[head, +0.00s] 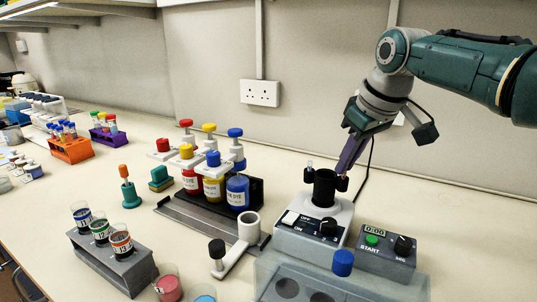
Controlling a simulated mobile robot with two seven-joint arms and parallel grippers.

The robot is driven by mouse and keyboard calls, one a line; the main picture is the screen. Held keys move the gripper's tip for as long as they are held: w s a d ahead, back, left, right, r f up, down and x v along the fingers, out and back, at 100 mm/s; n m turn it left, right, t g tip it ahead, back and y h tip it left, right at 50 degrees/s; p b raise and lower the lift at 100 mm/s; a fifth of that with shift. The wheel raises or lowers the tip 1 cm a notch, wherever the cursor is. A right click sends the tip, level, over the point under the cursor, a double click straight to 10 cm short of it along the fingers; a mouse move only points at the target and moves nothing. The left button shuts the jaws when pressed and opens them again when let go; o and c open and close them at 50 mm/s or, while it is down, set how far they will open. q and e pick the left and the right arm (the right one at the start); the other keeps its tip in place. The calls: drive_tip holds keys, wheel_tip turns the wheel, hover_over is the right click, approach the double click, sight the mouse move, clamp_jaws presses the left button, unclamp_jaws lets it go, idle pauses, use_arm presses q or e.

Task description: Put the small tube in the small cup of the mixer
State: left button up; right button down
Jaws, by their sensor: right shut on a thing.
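The mixer (312,232) is a white box with a dark front panel and a large black cup (324,190) on top. A small dark cup (342,184) sits at the large cup's right side, and another (308,176) at its left. A slim pale tube (309,165) stands upright at the left small cup. My right gripper (342,174) points down at the right small cup, its purple fingers shut on the small tube. That tube is almost wholly hidden by the fingers, so I cannot tell how deep it sits. My left gripper is out of view.
A grey timer box (386,256) stands right of the mixer. A clear-lidded box (335,288) with a blue knob is in front. Dye bottles (213,188) on a dark rack stand left, with a white holder (248,228) between. A grey tube rack (112,258) is front left.

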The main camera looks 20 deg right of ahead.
drive_tip(key=shift+f, duration=0.45)
drive_tip(key=c, duration=0.9)
unclamp_jaws()
drive_tip(key=shift+o, duration=0.2)
drive_tip(key=shift+r, duration=0.1)
drive_tip(key=shift+s+r, duration=0.1)
drive_tip(key=shift+r, duration=0.1)
drive_tip(key=p+v, duration=0.1)
drive_tip(key=v, duration=0.8)
drive_tip(key=shift+r+p, duration=0.15)
drive_tip(key=shift+p, duration=0.2)
drive_tip(key=shift+s, duration=0.15)
